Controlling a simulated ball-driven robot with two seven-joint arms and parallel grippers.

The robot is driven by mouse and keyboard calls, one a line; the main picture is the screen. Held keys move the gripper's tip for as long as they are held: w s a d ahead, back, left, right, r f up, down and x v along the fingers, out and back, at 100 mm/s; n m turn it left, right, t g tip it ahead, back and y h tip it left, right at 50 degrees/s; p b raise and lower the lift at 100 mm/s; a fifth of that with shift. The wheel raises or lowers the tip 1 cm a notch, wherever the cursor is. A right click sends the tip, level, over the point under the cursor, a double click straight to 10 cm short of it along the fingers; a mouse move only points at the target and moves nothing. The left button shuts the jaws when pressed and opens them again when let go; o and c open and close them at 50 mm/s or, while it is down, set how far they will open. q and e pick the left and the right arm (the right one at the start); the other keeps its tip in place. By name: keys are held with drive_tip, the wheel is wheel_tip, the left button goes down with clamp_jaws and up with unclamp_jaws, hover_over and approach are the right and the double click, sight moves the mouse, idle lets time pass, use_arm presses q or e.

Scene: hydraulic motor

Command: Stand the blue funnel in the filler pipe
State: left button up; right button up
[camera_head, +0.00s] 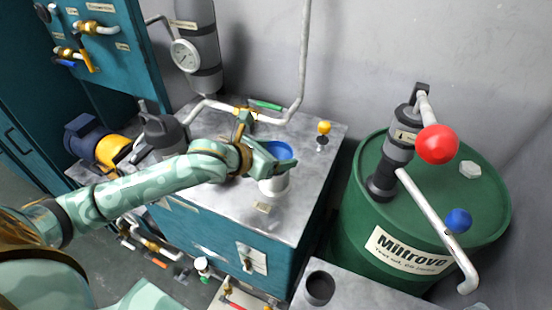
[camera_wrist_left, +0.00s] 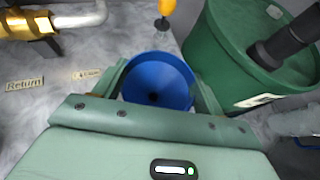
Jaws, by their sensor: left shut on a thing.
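The blue funnel (camera_head: 280,150) is near the middle of the head view, wide mouth up. My left gripper (camera_head: 268,160) is shut on it, its fingers on either side of the cone. In the left wrist view the funnel (camera_wrist_left: 157,80) shows from above between the fingers, with a dark hole at its centre. The pale filler pipe (camera_head: 274,186) stands on the grey tank top directly below the funnel. The funnel's spout is hidden, so I cannot tell whether it is inside the pipe. My right gripper is not in view.
The grey metal tank top (camera_head: 310,160) carries a yellow-knobbed fitting (camera_head: 323,128) behind the funnel. A grey jug (camera_head: 163,133) stands at left. A green drum (camera_head: 440,190) with a hand pump (camera_head: 398,150) and red ball (camera_head: 437,144) is at right. Pipes run behind.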

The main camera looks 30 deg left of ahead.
use_arm(q)
drive_tip(key=shift+f, duration=0.5)
drive_tip(key=shift+f, duration=0.1)
drive_tip(key=shift+f, duration=0.15)
drive_tip(key=o, duration=1)
drive_tip(key=shift+c, duration=0.2)
drive_tip(key=shift+r, duration=0.4)
drive_tip(key=p+v, duration=0.3)
drive_tip(key=v, duration=0.9)
drive_tip(key=shift+f, duration=0.15)
